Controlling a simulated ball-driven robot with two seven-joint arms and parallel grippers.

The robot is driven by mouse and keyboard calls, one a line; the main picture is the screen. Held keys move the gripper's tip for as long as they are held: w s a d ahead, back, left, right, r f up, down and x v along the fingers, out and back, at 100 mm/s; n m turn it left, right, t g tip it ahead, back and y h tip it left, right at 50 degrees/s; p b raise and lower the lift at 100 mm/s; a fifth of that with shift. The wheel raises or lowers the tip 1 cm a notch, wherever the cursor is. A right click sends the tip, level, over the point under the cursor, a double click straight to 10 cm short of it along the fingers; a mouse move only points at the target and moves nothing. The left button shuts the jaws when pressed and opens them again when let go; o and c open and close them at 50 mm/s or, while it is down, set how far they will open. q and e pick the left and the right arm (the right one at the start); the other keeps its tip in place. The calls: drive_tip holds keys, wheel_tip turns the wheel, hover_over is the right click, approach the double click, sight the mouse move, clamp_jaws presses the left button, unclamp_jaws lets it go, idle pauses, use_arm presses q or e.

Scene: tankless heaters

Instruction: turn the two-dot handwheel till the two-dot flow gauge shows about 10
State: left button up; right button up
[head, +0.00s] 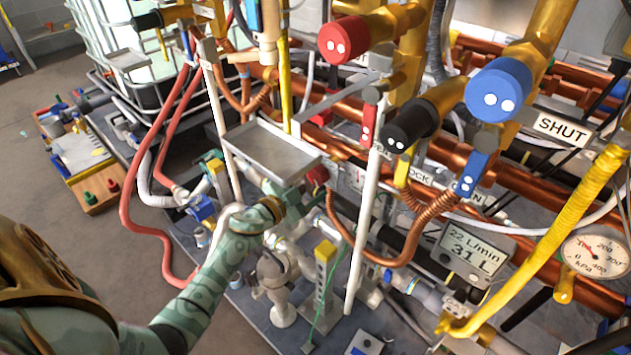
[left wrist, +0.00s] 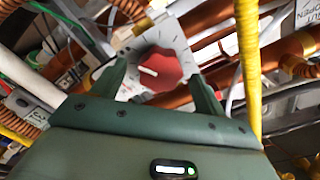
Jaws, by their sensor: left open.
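A red handwheel (left wrist: 160,70) with a white pointer mark sits on a pale dial plate in the left wrist view. My left gripper (left wrist: 158,82) is open, with one finger on each side of it; I cannot tell whether they touch it. In the head view the red handwheel (head: 317,176) is partly hidden behind my left gripper (head: 303,193). I see no dots on this wheel. A digital flow gauge (head: 474,248) reads 22 L/min and 31 L; I cannot make out its dot marking. My right gripper is out of view.
Red (head: 340,40), blue (head: 498,90) and black (head: 408,125) caps, each with two white dots, project at the upper right. A metal tray (head: 270,150) sits just above my left gripper. Copper pipes, hoses and a white post (head: 365,215) crowd the area.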

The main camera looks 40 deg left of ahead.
use_arm(q)
drive_tip(key=shift+w, duration=0.9)
drive_tip(key=shift+d, duration=0.1)
drive_tip(key=c, duration=1)
drive_tip(key=shift+o, duration=0.2)
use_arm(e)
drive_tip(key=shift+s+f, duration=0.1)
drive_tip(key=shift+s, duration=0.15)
use_arm(q)
drive_tip(key=shift+m, duration=0.3)
drive_tip(key=m, duration=0.4)
drive_tip(key=m+b, duration=0.1)
drive_tip(key=m, duration=0.5)
drive_tip(key=shift+s+b, duration=0.1)
drive_tip(key=shift+b, duration=0.2)
drive_tip(key=shift+m, duration=0.3)
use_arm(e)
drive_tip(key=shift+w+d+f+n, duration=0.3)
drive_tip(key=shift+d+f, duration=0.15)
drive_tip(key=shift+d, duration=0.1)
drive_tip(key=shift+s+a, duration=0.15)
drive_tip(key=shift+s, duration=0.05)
